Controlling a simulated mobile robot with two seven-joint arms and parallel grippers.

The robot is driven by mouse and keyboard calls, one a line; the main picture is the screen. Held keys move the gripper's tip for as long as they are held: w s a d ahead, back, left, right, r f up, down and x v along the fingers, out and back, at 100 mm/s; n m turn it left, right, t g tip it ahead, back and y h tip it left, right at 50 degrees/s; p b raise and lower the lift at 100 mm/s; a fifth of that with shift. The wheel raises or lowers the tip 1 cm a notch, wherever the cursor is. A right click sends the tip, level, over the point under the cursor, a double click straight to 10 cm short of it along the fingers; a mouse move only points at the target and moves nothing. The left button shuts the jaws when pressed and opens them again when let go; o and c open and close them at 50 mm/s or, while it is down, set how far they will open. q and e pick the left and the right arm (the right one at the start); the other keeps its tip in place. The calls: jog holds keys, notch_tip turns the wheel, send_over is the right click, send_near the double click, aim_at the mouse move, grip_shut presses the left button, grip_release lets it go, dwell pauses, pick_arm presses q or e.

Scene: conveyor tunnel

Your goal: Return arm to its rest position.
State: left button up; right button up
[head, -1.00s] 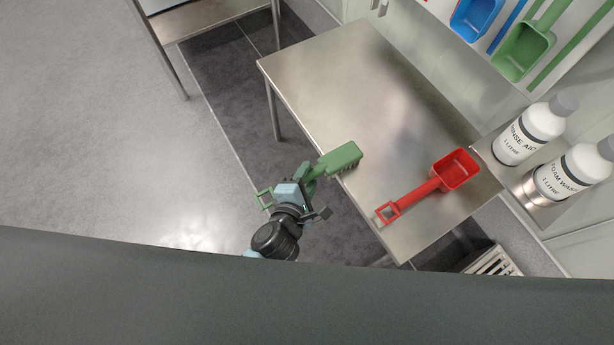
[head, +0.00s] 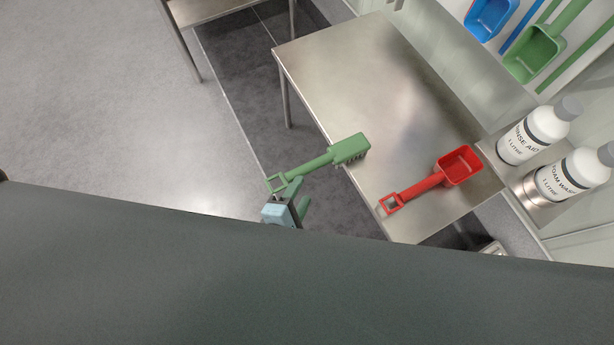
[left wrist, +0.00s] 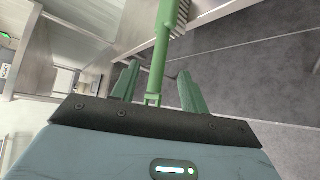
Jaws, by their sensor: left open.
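The green brush (head: 350,148) has its bristled head over the left edge of the steel table (head: 365,75). Its handle sticks out past the edge over the floor. My left gripper (head: 292,205) is open near the handle's loop end, partly hidden by the dark surface in front. In the left wrist view the brush handle (left wrist: 161,50) runs between the two green fingers, with gaps on both sides and its end close to the palm. My right gripper is not in view.
A red scoop (head: 435,180) lies on the table's near right part. Two white bottles (head: 533,135) stand on a shelf at the right. Blue and green scoops (head: 533,55) hang on the wall board. Open floor (head: 110,110) lies to the left.

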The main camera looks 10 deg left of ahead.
pick_arm(q)
jog(key=shift+v, duration=0.95)
